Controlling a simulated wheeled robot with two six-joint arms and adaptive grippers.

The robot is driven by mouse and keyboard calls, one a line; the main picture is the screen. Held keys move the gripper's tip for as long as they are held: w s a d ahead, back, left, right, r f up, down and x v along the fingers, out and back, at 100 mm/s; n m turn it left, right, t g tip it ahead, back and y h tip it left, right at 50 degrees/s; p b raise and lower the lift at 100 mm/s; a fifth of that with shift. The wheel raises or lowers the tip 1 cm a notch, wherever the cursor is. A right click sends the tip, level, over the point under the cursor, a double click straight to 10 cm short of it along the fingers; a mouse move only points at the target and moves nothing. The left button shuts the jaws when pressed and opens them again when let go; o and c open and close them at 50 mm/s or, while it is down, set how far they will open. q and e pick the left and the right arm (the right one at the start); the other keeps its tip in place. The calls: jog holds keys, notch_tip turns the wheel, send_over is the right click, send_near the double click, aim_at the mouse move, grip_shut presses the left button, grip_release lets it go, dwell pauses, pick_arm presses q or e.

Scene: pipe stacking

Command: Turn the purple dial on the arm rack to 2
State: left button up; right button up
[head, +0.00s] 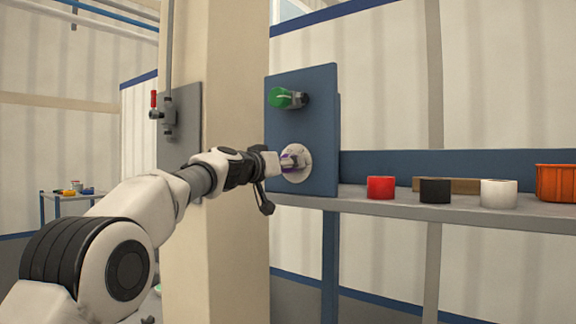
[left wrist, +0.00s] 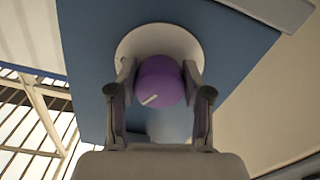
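The purple dial (left wrist: 158,80) sits on a round pale plate (head: 297,162) on the blue panel (head: 315,115) of the rack. In the left wrist view a short white mark shows on the dial's lower left. My left gripper (head: 284,160) is at the dial, and its two fingers (left wrist: 159,88) lie on either side of it, close against its sides. In the head view the gripper hides most of the dial. The numbers around the dial cannot be read. My right gripper is not in view.
A green knob (head: 286,97) sits above the dial on the same panel. A grey shelf (head: 420,208) to the right holds a red roll (head: 381,187), a black roll (head: 435,190), a white roll (head: 498,193) and an orange bin (head: 556,183). A beige column (head: 226,90) stands behind my left arm.

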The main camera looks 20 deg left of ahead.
pick_arm(q)
jog(key=shift+c, duration=1.4)
jog(key=shift+n, duration=0.3)
jog(key=n, duration=0.4)
jog(key=shift+d+r, duration=0.1)
jog(key=n, duration=0.4)
jog(key=shift+s+d+n, duration=0.1)
jog(key=shift+n, duration=0.2)
jog(key=shift+n+p, duration=0.45)
jog(key=shift+n, duration=0.85)
